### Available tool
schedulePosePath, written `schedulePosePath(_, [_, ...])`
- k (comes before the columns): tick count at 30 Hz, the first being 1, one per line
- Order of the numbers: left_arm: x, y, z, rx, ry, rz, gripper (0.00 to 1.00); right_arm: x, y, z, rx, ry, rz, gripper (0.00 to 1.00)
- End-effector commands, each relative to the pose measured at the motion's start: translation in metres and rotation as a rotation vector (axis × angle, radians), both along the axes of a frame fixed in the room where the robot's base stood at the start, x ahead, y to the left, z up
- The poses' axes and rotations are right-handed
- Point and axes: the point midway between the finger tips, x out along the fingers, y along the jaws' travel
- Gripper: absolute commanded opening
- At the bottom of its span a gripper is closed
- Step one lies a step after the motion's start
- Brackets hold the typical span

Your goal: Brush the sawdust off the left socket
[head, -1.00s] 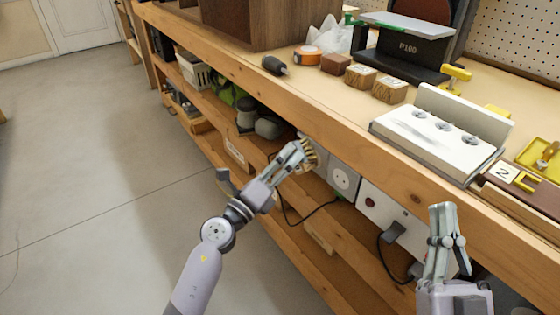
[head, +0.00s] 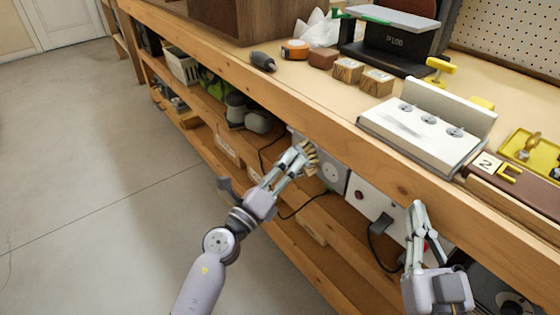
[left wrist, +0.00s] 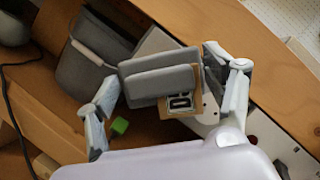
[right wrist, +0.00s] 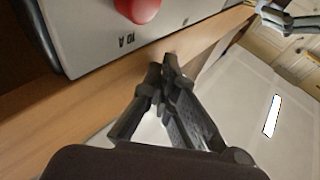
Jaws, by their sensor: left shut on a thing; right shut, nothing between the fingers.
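My left gripper (head: 300,160) is shut on a small brush with pale bristles (head: 311,154), below the bench's front edge. My right gripper (head: 417,207) is shut and empty before the panel's right part.
The wooden bench edge (head: 330,125) overhangs, with shelves beneath. The floor (head: 100,200) at left is clear.

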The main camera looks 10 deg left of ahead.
Motion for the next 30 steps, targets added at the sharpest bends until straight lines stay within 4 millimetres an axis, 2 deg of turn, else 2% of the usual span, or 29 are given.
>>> schedulePosePath(9, [-0.015, -0.022, 0.001, -0.002, -0.001, 0.0, 0.53, 0.004, -0.002, -0.022, -0.032, 0.119, -0.008, 0.0])
schedulePosePath(17, [-0.015, -0.027, 0.001, 0.001, -0.002, -0.001, 0.53, 0.005, -0.003, -0.027, -0.041, 0.151, -0.01, 0.0])
schedulePosePath(23, [-0.01, -0.022, 0.001, 0.001, -0.002, -0.001, 0.53, 0.005, -0.003, -0.027, -0.041, 0.15, -0.009, 0.0])
schedulePosePath(30, [0.002, -0.005, 0.001, 0.002, -0.002, 0.001, 0.54, 0.004, -0.002, -0.024, -0.034, 0.132, -0.006, 0.0])
